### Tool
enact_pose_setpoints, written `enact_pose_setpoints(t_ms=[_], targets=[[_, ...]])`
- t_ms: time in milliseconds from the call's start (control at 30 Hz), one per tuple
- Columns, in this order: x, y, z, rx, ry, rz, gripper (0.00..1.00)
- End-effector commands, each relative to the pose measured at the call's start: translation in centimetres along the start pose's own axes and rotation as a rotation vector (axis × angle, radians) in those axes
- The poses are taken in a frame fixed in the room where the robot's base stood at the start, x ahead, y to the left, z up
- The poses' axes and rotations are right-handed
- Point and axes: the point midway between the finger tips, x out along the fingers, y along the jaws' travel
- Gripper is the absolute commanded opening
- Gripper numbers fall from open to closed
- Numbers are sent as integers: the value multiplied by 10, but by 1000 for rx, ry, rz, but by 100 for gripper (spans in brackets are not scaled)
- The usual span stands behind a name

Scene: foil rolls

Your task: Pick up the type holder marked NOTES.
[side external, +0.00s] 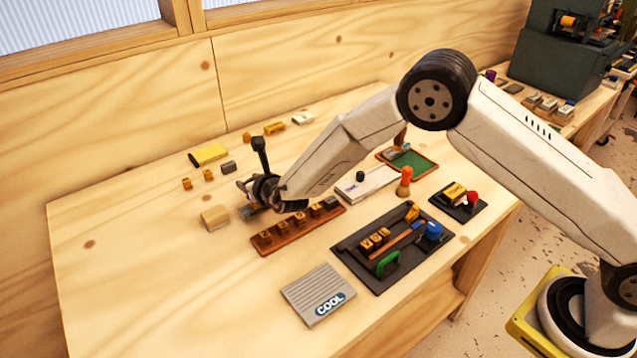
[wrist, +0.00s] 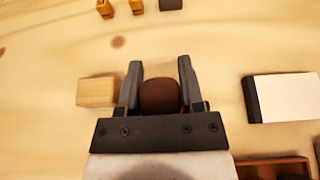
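My gripper (side external: 250,190) is low over the left part of the bench, beside a reddish-brown rack (side external: 290,236) of small type blocks. In the wrist view my gripper (wrist: 160,75) has its two fingers apart, with a round dark brown knob (wrist: 159,96) between them. The knob seems to fill the gap, but I cannot tell whether the fingers press on it. A greyish piece (side external: 250,212) shows under the gripper in the side view. I cannot read NOTES on anything, so I cannot tell which thing is the marked type holder.
A wooden block (wrist: 97,92) lies left of the fingers, and a white-topped block (wrist: 285,97) lies right. Small brass pieces (side external: 208,174) lie behind. A black tray (side external: 350,250) with tools and a grey COOL plate (side external: 318,294) are in front. The bench's left end is clear.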

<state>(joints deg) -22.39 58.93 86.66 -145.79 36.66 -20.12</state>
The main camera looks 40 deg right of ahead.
Motion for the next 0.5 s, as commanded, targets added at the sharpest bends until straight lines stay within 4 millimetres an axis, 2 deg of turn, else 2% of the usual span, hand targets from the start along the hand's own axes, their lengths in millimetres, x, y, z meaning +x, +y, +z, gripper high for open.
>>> enact_pose_setpoints(t_ms=[33,100,500], targets=[[0,0,0,0,0,0,22],[0,0,0,0,0,0,0],[0,0,0,0,0,0,0]])
